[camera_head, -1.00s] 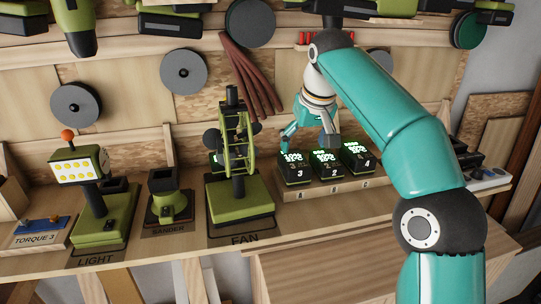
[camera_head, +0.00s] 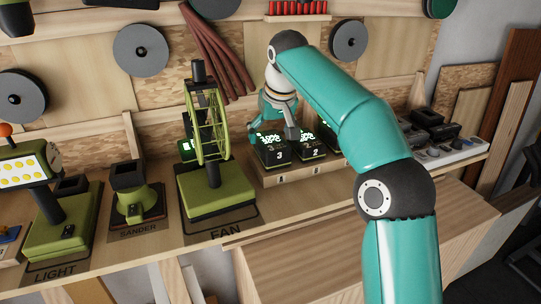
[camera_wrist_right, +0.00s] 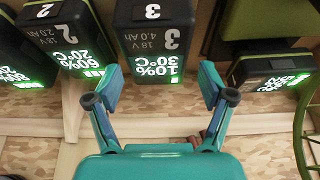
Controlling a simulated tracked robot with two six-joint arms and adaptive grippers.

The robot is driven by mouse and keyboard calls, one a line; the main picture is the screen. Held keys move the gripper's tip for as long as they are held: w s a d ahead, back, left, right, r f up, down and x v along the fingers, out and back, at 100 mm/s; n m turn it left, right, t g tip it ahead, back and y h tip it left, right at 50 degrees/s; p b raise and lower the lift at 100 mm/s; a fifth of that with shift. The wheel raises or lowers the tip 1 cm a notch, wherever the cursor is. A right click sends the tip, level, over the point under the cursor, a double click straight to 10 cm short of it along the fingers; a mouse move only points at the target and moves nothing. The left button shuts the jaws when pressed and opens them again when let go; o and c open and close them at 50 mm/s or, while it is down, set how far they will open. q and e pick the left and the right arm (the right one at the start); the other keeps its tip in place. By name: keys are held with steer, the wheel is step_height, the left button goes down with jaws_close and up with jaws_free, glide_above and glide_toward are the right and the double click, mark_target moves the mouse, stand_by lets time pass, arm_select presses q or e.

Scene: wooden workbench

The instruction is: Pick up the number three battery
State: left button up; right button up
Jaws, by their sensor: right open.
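The number three battery (camera_head: 272,154) is a black block with a green lit display. It stands upright at the left end of the row on the wooden holder. My right gripper (camera_head: 279,112) is right at it, near its top and back. In the right wrist view, the open fingers (camera_wrist_right: 159,92) are spread wide with battery three (camera_wrist_right: 152,38) ahead between them, its display reading 10%. Nothing is held; contact is unclear. Battery two (camera_head: 311,148) stands just to the right and shows beside it in the wrist view (camera_wrist_right: 60,42).
The green fan (camera_head: 210,178) stands close to the left of the battery row; another lit battery shows by it in the wrist view (camera_wrist_right: 274,70). The sander (camera_head: 135,192) and light (camera_head: 60,225) are farther left. My right arm covers part of the row's right side.

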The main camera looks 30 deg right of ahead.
steer(key=shift+s+b+x, duration=0.15)
steer(key=shift+b+x, duration=0.1)
steer(key=shift+x, duration=1.2)
steer(key=shift+s+b+x, duration=0.2)
steer(key=shift+x, duration=1.25)
steer(key=c, duration=1.5)
steer(key=shift+d, duration=0.1)
steer(key=shift+r, duration=0.15)
